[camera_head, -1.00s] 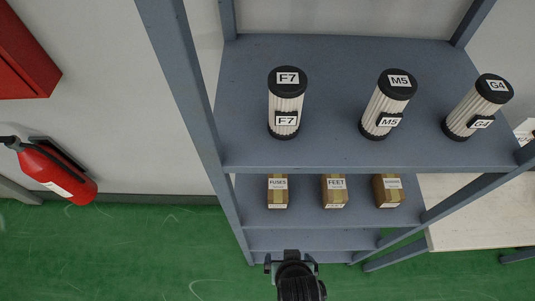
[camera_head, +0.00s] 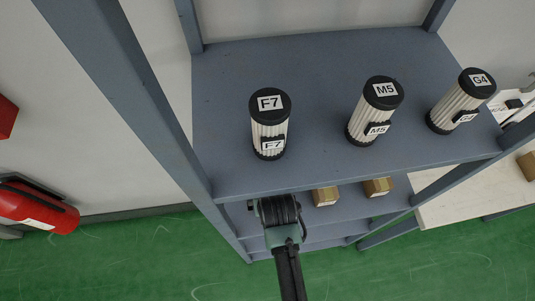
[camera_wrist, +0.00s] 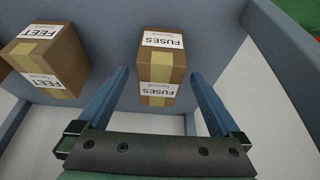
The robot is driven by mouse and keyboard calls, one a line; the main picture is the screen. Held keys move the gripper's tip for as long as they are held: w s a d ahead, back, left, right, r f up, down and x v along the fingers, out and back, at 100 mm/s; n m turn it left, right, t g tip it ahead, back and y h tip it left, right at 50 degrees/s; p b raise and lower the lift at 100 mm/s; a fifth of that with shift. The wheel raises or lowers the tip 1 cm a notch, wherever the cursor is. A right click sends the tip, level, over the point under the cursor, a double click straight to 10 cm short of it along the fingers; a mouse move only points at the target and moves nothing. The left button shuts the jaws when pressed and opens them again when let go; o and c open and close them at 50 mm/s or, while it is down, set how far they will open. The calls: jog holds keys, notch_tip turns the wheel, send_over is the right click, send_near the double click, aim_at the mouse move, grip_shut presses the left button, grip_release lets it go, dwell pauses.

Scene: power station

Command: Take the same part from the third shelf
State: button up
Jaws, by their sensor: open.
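A cardboard box labelled FUSES (camera_wrist: 161,72) stands on a grey-blue shelf in the wrist view. My gripper (camera_wrist: 160,76) is open, with one finger on each side of this box in the picture; I cannot tell whether they touch it. In the head view the FUSES box is hidden behind my arm. A box labelled FEET (camera_wrist: 42,64) is left of it in the wrist view; it also shows on the lower shelf in the head view (camera_head: 326,197). A third box (camera_head: 377,187) stands to its right, its label unreadable.
The upper shelf (camera_head: 320,70) holds cylindrical filters marked F7 (camera_head: 269,123), M5 (camera_head: 375,110) and G4 (camera_head: 461,100). A rack upright (camera_head: 130,95) rises at the left. A fire extinguisher (camera_head: 35,207) hangs further left. Green floor (camera_head: 120,260) is clear in front.

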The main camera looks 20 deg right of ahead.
jog(key=shift+w+d, duration=0.15)
jog(key=shift+w, duration=0.4)
jog(key=shift+w+d, duration=0.15)
jog(key=shift+w, duration=0.4)
jog(key=x, duration=0.5)
jog(key=shift+f, duration=0.3)
grip_shut()
